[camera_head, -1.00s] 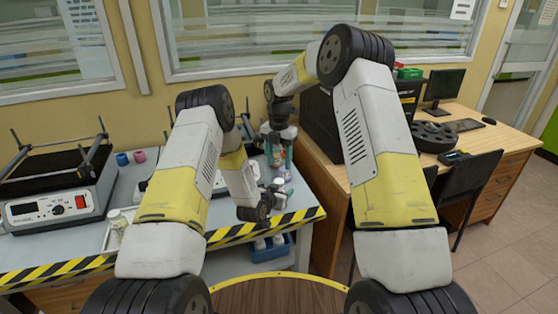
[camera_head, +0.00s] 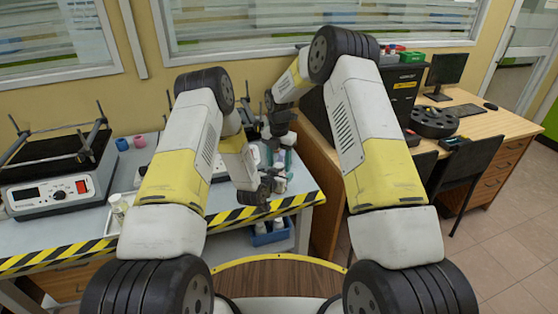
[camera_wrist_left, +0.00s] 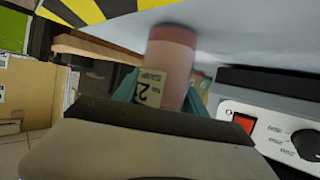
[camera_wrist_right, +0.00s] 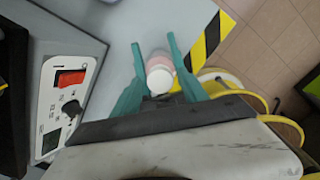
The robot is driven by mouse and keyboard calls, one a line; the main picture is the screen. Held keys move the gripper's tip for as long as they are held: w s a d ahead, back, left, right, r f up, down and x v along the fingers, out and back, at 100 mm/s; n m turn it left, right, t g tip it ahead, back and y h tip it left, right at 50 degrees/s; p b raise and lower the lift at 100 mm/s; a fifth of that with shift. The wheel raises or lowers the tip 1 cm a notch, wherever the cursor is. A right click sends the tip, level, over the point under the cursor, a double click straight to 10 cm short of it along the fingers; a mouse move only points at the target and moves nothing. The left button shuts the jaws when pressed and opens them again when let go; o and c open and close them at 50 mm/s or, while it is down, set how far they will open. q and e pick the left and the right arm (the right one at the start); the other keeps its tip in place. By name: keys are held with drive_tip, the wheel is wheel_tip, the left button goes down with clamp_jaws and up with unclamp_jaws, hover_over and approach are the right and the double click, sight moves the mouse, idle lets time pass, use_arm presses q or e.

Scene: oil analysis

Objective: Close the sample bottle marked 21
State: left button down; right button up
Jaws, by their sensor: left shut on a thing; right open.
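The pink sample bottle (camera_wrist_left: 168,60), with a white label reading 21, is held between the teal fingers of my left gripper (camera_wrist_left: 160,92). It also shows in the right wrist view (camera_wrist_right: 158,58), partly behind a round white top (camera_wrist_right: 160,80). I cannot tell whether this top is a seated cap or a loose one. My right gripper (camera_wrist_right: 162,85) is open, its teal fingers on either side of the white top with gaps visible. In the head view both grippers meet above the bench's right end, and the bottle is mostly hidden there.
A heater-like device (camera_head: 60,185) stands on the bench at left. A white-topped container (camera_head: 118,205) stands near the striped front edge (camera_head: 60,258). A blue crate (camera_head: 270,236) is below. A desk with a computer is at right.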

clamp_jaws()
drive_tip(key=m, duration=0.6)
drive_tip(key=shift+m, duration=0.4)
drive_tip(key=shift+o, duration=0.4)
unclamp_jaws()
